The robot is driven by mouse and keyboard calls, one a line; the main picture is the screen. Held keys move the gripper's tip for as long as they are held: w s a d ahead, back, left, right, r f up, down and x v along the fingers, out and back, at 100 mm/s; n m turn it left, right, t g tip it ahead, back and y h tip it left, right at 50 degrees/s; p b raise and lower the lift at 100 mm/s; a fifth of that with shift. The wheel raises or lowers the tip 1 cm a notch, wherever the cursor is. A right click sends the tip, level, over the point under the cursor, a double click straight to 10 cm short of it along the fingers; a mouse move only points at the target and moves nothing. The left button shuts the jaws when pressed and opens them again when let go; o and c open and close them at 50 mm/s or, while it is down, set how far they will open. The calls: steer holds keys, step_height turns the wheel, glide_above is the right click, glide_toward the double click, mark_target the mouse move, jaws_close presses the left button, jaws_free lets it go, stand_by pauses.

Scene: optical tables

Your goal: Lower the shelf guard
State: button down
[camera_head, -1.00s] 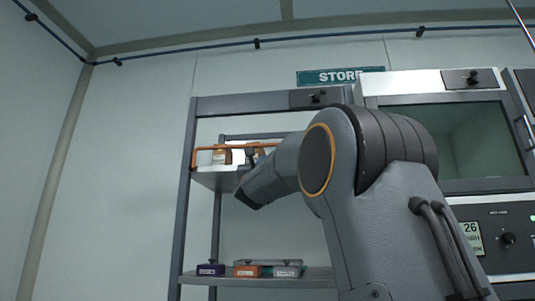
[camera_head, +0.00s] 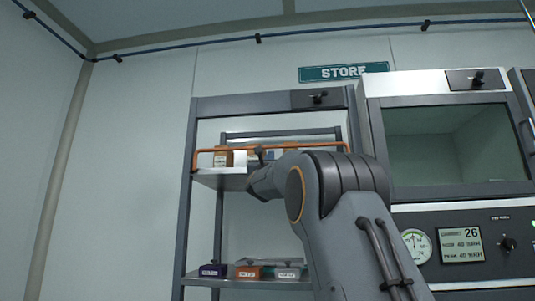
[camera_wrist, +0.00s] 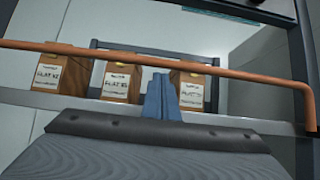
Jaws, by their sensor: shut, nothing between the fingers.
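The shelf guard is an orange bar (camera_head: 225,147) across the front of the upper shelf, raised above the shelf's edge. In the wrist view the guard (camera_wrist: 230,72) runs nearly the full width and bends down at its right end. My gripper (camera_wrist: 161,88) is shut and empty, its blue-grey fingertips just below the bar in the picture; I cannot tell whether they touch it. In the head view my gripper (camera_head: 261,153) is at the middle of the guard, and my arm hides part of the upper shelf.
Brown boxes with white labels (camera_wrist: 121,82) stand on the upper shelf behind the guard. The lower shelf holds purple (camera_head: 212,270), orange (camera_head: 249,272) and grey (camera_head: 287,273) boxes. A glass-fronted cabinet (camera_head: 455,145) with a gauge panel stands right of the rack (camera_head: 187,200).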

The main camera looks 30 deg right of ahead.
steer(key=shift+p+x, duration=0.5)
steer(key=shift+x, duration=0.55)
steer(key=shift+s+a+f+b, duration=0.1)
steer(key=shift+s+b, duration=0.05)
steer(key=shift+b, duration=0.75)
steer(key=shift+s+a+f+b, duration=0.1)
steer(key=shift+s+a+b, duration=0.2)
steer(key=shift+b, duration=1.75)
